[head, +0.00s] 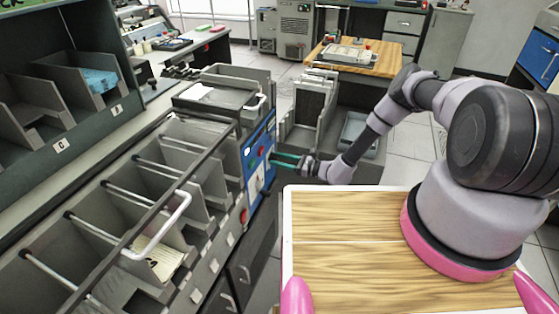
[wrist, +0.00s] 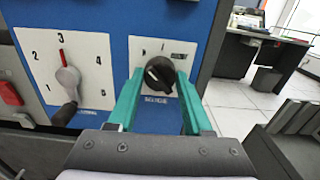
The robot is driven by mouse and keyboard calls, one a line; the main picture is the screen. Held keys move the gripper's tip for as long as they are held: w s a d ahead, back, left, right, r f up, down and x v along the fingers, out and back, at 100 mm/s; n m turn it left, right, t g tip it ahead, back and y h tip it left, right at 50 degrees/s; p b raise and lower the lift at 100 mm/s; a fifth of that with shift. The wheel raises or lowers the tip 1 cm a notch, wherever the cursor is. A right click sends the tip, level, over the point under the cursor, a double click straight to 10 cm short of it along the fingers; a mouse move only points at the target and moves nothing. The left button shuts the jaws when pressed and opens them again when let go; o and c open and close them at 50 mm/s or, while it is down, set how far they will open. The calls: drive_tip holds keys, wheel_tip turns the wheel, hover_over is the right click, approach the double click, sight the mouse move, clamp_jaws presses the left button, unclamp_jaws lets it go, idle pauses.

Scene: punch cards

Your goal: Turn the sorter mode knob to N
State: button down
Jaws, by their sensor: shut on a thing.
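The sorter mode knob (wrist: 160,74) is a round black knob with a white pointer line, on a white plate on the blue sorter panel (wrist: 115,12). Its pointer leans toward the upper left; the marks above it are partly hidden or too small to read. My gripper (wrist: 158,88) has its teal fingers on either side of the knob and is shut on it. In the head view my gripper (head: 286,160) reaches left to the sorter's blue end panel (head: 257,160); the knob cannot be made out there.
A second dial (wrist: 68,82), grey with a red pointer and numbers, sits just left of the knob. A red button (wrist: 10,93) is farther left. Sorter pockets (head: 150,200) line the left side. A wooden-topped surface (head: 345,235) lies below my arm.

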drive_tip(key=shift+c, duration=1.6)
unclamp_jaws()
drive_tip(key=v, duration=1)
drive_tip(key=shift+d, duration=0.4)
drive_tip(key=shift+s, duration=0.15)
